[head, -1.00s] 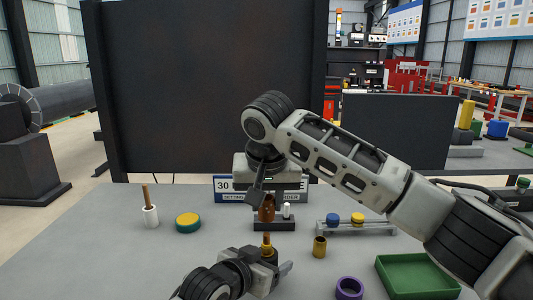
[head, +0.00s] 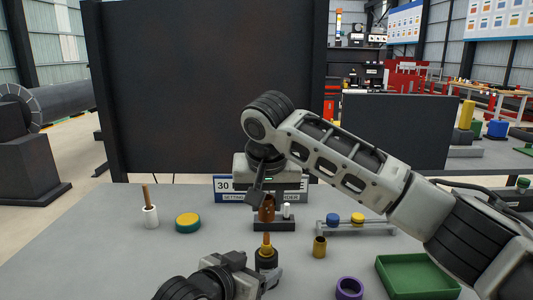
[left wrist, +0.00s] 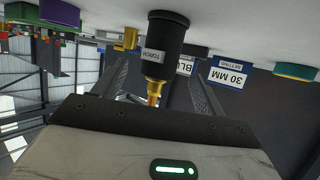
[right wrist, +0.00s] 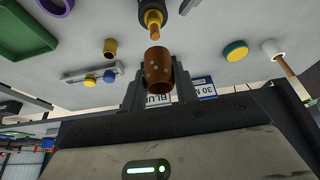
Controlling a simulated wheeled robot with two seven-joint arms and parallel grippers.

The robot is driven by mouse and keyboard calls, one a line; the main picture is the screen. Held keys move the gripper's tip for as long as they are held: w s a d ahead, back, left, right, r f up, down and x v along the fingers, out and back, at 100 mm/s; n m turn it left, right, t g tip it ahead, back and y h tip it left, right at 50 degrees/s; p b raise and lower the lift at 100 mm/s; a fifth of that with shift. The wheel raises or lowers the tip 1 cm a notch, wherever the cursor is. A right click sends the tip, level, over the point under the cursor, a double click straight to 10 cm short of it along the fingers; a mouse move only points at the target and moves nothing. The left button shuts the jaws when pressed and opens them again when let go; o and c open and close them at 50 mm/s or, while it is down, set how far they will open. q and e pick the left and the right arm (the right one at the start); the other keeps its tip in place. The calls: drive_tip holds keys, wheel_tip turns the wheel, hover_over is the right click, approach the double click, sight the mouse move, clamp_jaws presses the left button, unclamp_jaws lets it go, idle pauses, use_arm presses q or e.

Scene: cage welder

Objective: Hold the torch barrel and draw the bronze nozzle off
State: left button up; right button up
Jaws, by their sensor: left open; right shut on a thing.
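The torch stands upright on the table, with its black barrel (head: 266,259) and a brass tip (head: 267,241) on top. The left wrist view shows its labelled barrel (left wrist: 166,40) ahead of my fingers. My left gripper (head: 268,279) is open, low on the near side of the torch. The bronze nozzle (head: 267,211) is a brown tube, off the torch and apart from its tip. My right gripper (right wrist: 157,88) is shut on it, and the nozzle (right wrist: 158,70) hangs above the table. The right wrist view shows the torch (right wrist: 152,14) beyond the nozzle.
A brass cylinder (head: 319,247), purple ring (head: 349,287), green tray (head: 418,260) and rack with blue and yellow caps (head: 357,219) are right. A brush pot (head: 150,217) and yellow-green tin (head: 187,222) are left.

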use_arm(q)
drive_tip(key=shift+s, duration=0.1)
drive_tip(key=o, duration=0.6)
drive_tip(key=shift+c, duration=0.2)
